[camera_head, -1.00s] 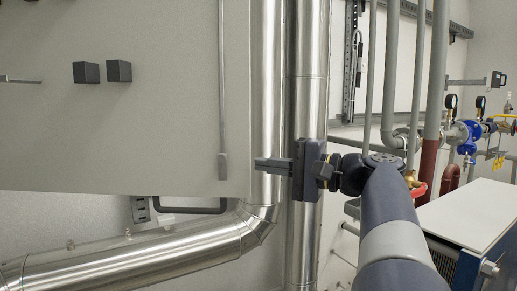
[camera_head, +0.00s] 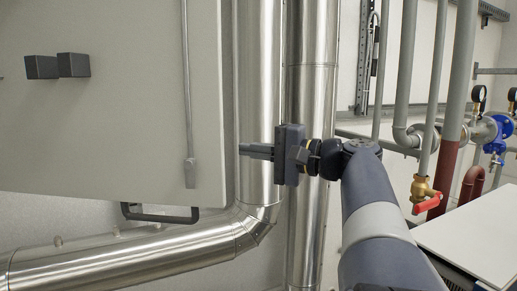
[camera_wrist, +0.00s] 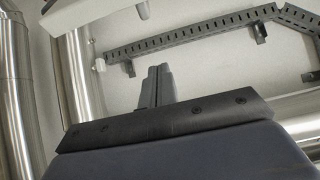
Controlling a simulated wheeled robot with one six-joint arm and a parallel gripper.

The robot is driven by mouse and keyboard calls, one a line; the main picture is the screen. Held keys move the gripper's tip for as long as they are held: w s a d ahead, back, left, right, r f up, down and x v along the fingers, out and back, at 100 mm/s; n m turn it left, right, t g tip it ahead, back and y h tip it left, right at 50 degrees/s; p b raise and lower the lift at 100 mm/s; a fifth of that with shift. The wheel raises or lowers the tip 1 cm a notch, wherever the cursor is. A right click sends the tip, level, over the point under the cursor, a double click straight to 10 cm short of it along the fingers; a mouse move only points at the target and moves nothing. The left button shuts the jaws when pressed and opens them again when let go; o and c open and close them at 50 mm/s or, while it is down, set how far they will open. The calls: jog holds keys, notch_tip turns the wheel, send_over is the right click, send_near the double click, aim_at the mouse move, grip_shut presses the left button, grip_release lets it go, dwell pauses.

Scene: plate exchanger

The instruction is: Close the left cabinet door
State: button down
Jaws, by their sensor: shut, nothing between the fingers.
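A large flat pale grey panel (camera_head: 110,130), seemingly the left cabinet door, fills the left of the head view. It carries two dark blocks (camera_head: 57,66) and a thin vertical rod (camera_head: 187,90) with a grey end piece near its right edge. My gripper (camera_head: 245,150) is shut and empty, pointing left. Its tips appear just right of the panel's right edge, with a small gap in the picture; depth is unclear. In the wrist view my shut fingers (camera_wrist: 157,85) show against a pale wall, touching nothing visible. The rest of the cabinet is not clearly seen.
Shiny metal pipes (camera_head: 305,90) run vertically behind my gripper, and one bends left below the panel. A dark handle-shaped bar (camera_head: 160,214) sits under the panel. Grey pipes, a red-handled valve (camera_head: 428,203) and a white-topped unit (camera_head: 475,245) stand to the right.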

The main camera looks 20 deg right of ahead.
aim_at(220, 152)
jog(key=a, duration=0.2)
jog(key=w+a+p, duration=0.1)
jog(key=a, duration=0.3)
jog(key=shift+w+a+p, duration=0.1)
jog(key=shift+w+p, duration=0.2)
